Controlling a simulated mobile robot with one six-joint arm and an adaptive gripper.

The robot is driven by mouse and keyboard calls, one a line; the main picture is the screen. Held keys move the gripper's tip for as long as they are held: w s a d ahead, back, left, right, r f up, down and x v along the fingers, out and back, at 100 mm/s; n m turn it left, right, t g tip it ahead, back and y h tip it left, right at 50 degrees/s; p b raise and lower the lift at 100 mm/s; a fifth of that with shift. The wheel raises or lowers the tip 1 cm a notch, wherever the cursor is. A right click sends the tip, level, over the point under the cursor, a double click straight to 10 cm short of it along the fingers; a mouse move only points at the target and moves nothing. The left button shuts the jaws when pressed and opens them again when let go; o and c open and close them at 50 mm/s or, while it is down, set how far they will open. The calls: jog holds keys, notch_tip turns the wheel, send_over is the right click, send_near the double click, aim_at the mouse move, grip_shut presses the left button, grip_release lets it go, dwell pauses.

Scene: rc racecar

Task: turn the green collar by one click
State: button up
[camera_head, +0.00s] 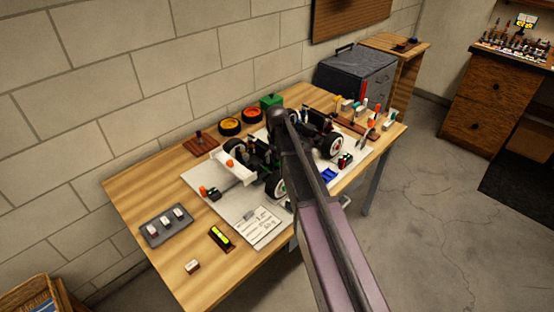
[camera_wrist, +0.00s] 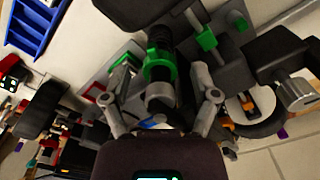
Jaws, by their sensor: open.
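The green collar (camera_wrist: 160,66) is a bright ring around a black, spring-like shaft near the middle of the wrist view. My gripper (camera_wrist: 160,85) is open, with one grey finger to the left of the collar's shaft and the other to its right. I cannot tell whether either finger touches the collar. Another green part (camera_wrist: 206,40) sits to the right on the same car. In the head view the racecar (camera_head: 262,160) stands on a white board on the table, partly hidden by my arm. The collar and my fingertips cannot be made out there.
A blue tray (camera_wrist: 38,22) shows in the wrist view. Car wheels crowd my gripper.

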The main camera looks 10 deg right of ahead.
jog(key=shift+n, duration=0.3)
jog(key=n, duration=0.4)
notch_tip(320, 180, up, 14)
jog(key=p, duration=1.4)
jog(key=s+d+f+m+b, duration=0.2)
jog(key=s+f+b, duration=0.2)
jog(key=s, duration=0.8)
jog(key=s+d+f+m+b, duration=0.2)
jog(key=s+f+b, duration=0.1)
jog(key=s, duration=0.9)
jog(key=shift+s+f+b, duration=0.35)
jog(key=shift+b, duration=0.05)
dwell(0.3)
